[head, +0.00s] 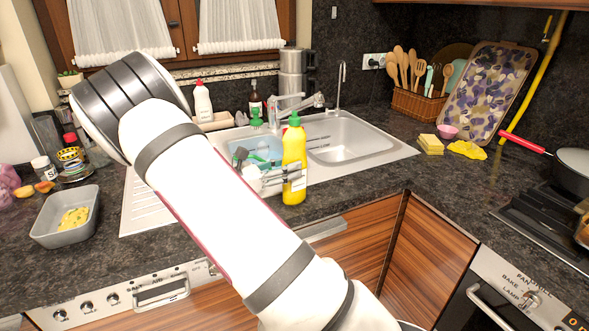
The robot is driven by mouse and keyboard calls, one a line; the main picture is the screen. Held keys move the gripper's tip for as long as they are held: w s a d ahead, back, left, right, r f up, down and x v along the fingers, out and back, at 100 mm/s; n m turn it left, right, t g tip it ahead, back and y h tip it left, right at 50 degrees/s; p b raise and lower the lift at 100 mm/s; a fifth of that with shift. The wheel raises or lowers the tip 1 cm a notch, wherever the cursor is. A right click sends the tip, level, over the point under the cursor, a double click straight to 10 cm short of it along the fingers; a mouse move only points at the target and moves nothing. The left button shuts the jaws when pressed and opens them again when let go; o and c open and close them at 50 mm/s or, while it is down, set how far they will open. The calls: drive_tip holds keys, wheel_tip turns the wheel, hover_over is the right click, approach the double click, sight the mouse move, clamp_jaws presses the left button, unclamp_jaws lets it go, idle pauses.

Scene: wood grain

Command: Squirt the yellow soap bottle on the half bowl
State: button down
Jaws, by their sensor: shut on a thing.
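The yellow soap bottle (294,155), with a green cap and a white label, is upright in front of the sink. My gripper (290,178) is shut on its lower part from the left. Its fingers cover some of the bottle, and I cannot tell whether the base touches the counter. A grey rectangular dish (52,222) with yellow food is at the far left. I cannot tell for certain which vessel is the half bowl.
Yellow sponges (431,144) and a yellow cloth (467,150) lie near the pink bowl. The steel sink (346,139) and faucet (296,101) are behind the bottle. A pan (574,170) with a red handle is at right.

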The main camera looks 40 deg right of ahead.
sight(282, 147)
drive_tip(key=shift+r, duration=0.2)
drive_tip(key=shift+r+p, duration=0.5)
drive_tip(key=shift+r, duration=0.45)
idle(0.4)
drive_tip(key=shift+r+p, duration=1)
drive_tip(key=shift+r, duration=0.9)
